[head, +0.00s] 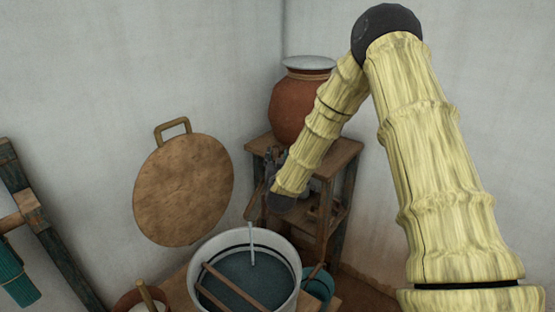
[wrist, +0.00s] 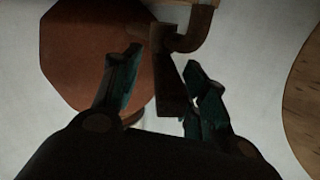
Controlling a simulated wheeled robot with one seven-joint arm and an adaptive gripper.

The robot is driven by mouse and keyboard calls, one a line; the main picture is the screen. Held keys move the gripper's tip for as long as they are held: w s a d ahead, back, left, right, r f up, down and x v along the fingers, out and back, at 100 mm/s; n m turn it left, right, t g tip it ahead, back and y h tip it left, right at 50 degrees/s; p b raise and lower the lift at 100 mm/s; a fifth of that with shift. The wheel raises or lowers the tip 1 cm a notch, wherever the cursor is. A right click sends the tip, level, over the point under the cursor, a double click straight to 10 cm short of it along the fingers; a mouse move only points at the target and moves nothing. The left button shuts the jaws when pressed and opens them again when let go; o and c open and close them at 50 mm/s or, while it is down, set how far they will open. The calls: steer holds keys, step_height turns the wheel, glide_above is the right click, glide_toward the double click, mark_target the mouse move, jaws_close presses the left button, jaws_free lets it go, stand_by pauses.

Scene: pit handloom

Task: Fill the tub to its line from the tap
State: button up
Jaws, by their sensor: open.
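The white tub (head: 291,251) stands low in the head view, with dark teal water (head: 238,272) inside. A dark line (head: 228,250) runs around its inner wall; the water surface looks close to it, but I cannot tell exactly how close. A thin pale stream (head: 252,243) falls into the tub from above. The brown tap (wrist: 191,32) shows in the wrist view, with its handle (wrist: 171,88) hanging down between my fingers. My gripper (wrist: 163,58) is open around the handle; contact is unclear. In the head view my gripper (head: 270,168) is partly hidden by my wrist.
Wooden sticks (head: 234,286) lie across the tub. A clay pot (head: 298,108) with a pale top stands on a wooden stand (head: 340,160) behind my arm. A round wooden board (head: 185,190) leans at the wall. A teal vessel (head: 319,284) sits right of the tub.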

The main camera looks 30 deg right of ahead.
steer(key=shift+s+f, duration=0.1)
steer(key=shift+s, duration=0.05)
steer(key=shift+s+a, duration=0.15)
steer(key=shift+s, duration=0.05)
steer(key=v, duration=1.1)
steer(key=shift+s+a, duration=0.15)
steer(key=shift+a, duration=0.05)
steer(key=shift+a, duration=0.1)
stand_by(1.8)
